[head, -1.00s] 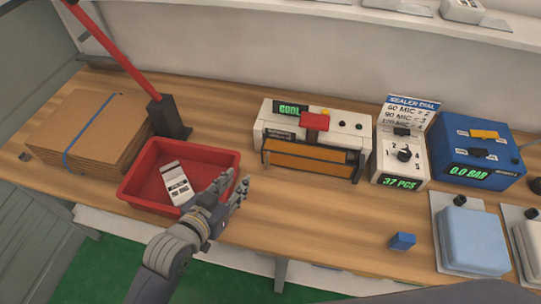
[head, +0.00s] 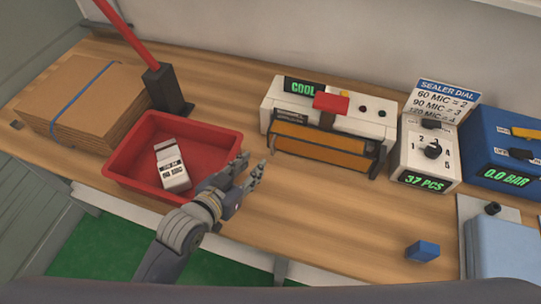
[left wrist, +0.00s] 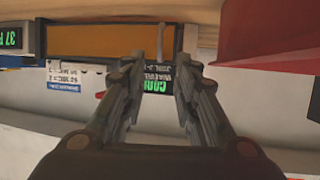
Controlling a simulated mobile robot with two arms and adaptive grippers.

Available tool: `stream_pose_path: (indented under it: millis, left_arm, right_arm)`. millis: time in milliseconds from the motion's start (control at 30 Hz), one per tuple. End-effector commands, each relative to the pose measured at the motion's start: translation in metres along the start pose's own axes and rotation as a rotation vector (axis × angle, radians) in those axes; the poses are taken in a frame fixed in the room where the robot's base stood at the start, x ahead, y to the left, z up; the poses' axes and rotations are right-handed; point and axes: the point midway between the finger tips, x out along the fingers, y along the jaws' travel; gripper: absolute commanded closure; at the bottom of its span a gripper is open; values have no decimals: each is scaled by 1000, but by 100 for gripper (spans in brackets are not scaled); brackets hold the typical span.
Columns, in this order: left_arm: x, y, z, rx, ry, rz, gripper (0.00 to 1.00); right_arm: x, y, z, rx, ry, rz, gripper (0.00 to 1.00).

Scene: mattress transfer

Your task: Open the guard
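The guard (head: 325,148) is an amber panel in a dark frame across the front of the white sealer (head: 390,120). It looks lowered. The sealer has a green "COOL" display and a red-topped lever (head: 331,103). My left gripper (head: 255,170) is open and empty, beside the red tray's right front corner, left of the guard and apart from it. In the left wrist view, inverted, the guard (left wrist: 80,42) shows beyond my open fingers (left wrist: 160,75), with the "COOL" display between them. My right gripper is not in view.
The red tray (head: 225,141) holds a white device (head: 172,165). Cardboard sheets (head: 85,100) lie at left by a dark post with a red bar (head: 115,35). A dial box (head: 425,155), blue box (head: 500,145) and blue block (head: 422,250) are right. Bench in front of the guard is clear.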

Motion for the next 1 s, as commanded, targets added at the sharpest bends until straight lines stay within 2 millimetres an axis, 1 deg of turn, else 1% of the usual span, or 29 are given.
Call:
stream_pose_path:
  millis: [33, 167, 267, 367, 700, 800, 1000]
  left_arm:
    - [4, 0, 8, 0, 1, 0, 72]
    - [6, 0, 9, 0, 1, 0, 72]
    - [13, 0, 7, -1, 2, -1, 72]
    - [26, 0, 7, -1, 2, -1, 72]
    - [80, 0, 7, -1, 1, 0, 72]
    - [92, 0, 7, -1, 1, -1, 72]
    - [108, 0, 8, 0, 0, 0, 72]
  right_arm:
    - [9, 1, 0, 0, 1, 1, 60]
    - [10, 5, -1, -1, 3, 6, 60]
    - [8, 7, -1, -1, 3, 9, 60]
    - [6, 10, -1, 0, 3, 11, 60]
    - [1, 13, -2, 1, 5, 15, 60]
    - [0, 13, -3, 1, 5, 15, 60]
    - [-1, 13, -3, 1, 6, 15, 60]
